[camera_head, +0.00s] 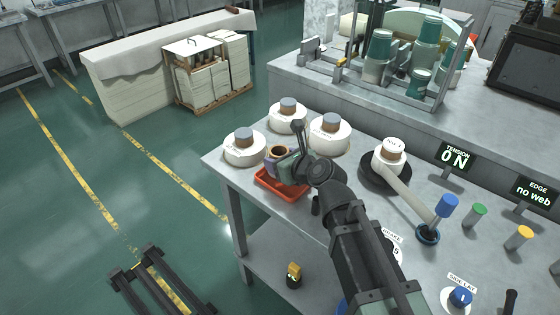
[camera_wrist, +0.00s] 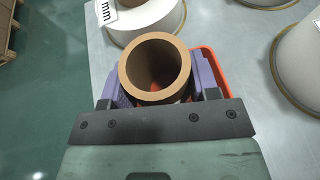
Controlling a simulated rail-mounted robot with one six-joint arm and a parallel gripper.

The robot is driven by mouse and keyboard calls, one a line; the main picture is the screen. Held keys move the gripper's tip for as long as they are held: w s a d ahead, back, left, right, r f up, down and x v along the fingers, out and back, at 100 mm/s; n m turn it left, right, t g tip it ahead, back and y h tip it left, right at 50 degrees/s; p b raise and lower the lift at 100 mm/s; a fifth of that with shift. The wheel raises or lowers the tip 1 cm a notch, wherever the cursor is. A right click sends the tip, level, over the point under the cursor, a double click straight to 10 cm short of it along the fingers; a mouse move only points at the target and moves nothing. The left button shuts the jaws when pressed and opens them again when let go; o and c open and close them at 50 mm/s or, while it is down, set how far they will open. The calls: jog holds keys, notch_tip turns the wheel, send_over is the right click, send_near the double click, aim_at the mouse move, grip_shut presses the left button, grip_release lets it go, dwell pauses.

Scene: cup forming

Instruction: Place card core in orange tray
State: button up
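The card core, a short brown cardboard tube (camera_wrist: 155,70), is upright between the purple finger pads of my gripper (camera_wrist: 160,88) in the wrist view. The pads press against its left and right sides. In the head view the core (camera_head: 278,152) shows at the tip of my gripper (camera_head: 283,160), over the orange tray (camera_head: 290,190). The tray's rim also shows behind the core on the right in the wrist view (camera_wrist: 212,62). Most of the tray's inside is hidden by the gripper and core. I cannot tell whether the core touches the tray floor.
White rolls with grey cores stand close by: one left (camera_head: 244,148), one behind (camera_head: 287,116), one right (camera_head: 329,134). A white roll on a dark disc (camera_head: 389,158) is farther right, with a web strip, coloured knobs and signs. The table's left edge is near the tray.

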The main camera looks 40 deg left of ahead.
jog(key=o, duration=0.4)
jog(key=shift+r, duration=0.1)
jog(key=shift+s+d+r+p, duration=0.1)
jog(key=shift+d+r+p, duration=0.2)
jog(key=shift+p, duration=0.1)
jog(key=p+v, duration=0.4)
jog(key=v, duration=0.7)
jog(key=shift+d+r, duration=0.1)
jog(key=shift+d, duration=0.05)
